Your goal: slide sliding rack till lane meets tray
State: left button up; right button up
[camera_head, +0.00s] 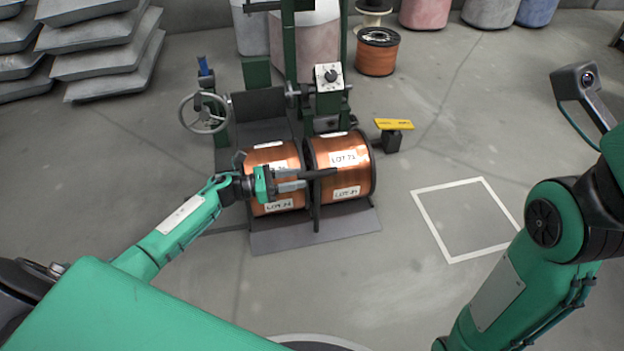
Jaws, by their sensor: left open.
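Two copper spools with white lot labels, a left spool (276,158) and a right spool (343,158), lie side by side in the dark grey rack. A thin upright divider (316,212) stands between them. A flat grey tray-like plate (285,238) extends in front of the spools. My left gripper (318,179) is open, in front of the spools, its fingers pointing right across the divider. I cannot tell whether it touches the divider or a spool. It hides part of the left spool. My right arm shows at the right, but its gripper is out of view.
A green frame (290,50) with a handwheel (203,113) and a dial box (329,77) stands behind the rack. A yellow sign (394,124) stands to the right. A white floor square (432,222) is empty.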

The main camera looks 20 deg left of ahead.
aim_at(312, 175)
pick_arm(q)
jog(key=shift+b+x, duration=0.65)
jog(key=shift+x, duration=1.95)
grip_shut()
